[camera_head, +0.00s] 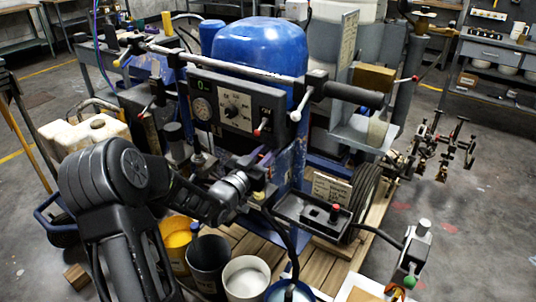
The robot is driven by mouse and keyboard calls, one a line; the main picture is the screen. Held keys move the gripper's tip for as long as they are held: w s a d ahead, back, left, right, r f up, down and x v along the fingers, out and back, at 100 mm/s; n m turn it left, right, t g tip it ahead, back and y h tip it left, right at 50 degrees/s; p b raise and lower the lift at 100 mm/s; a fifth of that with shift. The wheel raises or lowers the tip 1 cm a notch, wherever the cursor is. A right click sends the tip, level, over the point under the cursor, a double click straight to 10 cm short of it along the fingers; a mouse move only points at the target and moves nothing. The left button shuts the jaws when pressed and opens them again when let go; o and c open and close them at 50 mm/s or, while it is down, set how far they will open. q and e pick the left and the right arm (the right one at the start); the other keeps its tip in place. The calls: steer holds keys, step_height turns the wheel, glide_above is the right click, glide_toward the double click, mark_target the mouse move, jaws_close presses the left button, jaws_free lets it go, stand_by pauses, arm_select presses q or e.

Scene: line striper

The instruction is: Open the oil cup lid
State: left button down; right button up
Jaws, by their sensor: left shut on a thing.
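My left gripper (260,180) is at the end of my black left arm, in front of the line striper (262,50) and below its control panel (237,106). It is shut on a small part of the machine, which the fingers mostly hide. A small yellowish piece shows at the fingertips (259,196). I cannot make out the oil cup or its lid clearly, nor tell whether the lid is open. My right gripper is not in view.
The striper's handlebar (220,61) crosses above the gripper. A black tray with a red knob (335,208) is just to the right. Several buckets, one white-filled (246,278), stand below. A lever with a green button (410,281) rises at lower right. Open floor lies farther right.

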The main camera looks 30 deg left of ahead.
mark_target(261, 157)
arm_select(q)
steer(key=c, duration=1.2)
jaws_free()
steer(key=shift+r, duration=0.15)
steer(key=shift+c, duration=0.2)
steer(key=s, duration=0.5)
steer(key=s+b, duration=0.1)
steer(key=s, duration=0.1)
steer(key=shift+s+f, duration=0.35)
steer(key=shift+f, duration=0.05)
